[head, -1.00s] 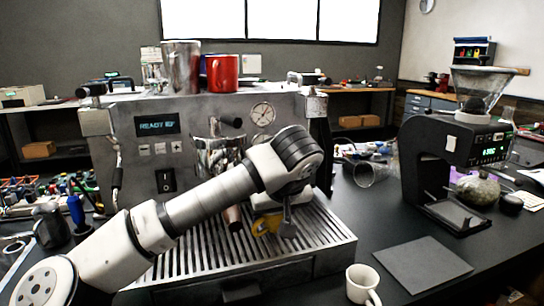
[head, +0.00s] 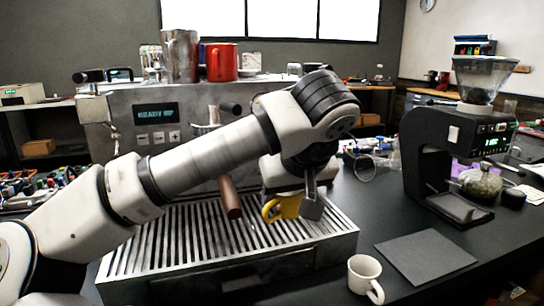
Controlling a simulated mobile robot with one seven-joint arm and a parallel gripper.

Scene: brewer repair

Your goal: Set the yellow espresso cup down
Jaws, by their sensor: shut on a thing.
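The yellow espresso cup (head: 284,207) hangs at my gripper (head: 300,205) in the head view, over the right part of the slatted drip tray (head: 185,262) of the espresso machine (head: 130,115). My gripper is shut on the cup. Only part of the cup shows; my wrist and fingers hide the rest. The cup appears above the tray slats, but I cannot tell how large the gap is.
A cream mug (head: 364,277) stands at the front of the counter, right of the tray. A dark square mat (head: 426,260) lies farther right, before the grinder (head: 460,150). A brown-handled portafilter (head: 231,198) is left of my gripper. A red mug (head: 221,62) stands on the machine.

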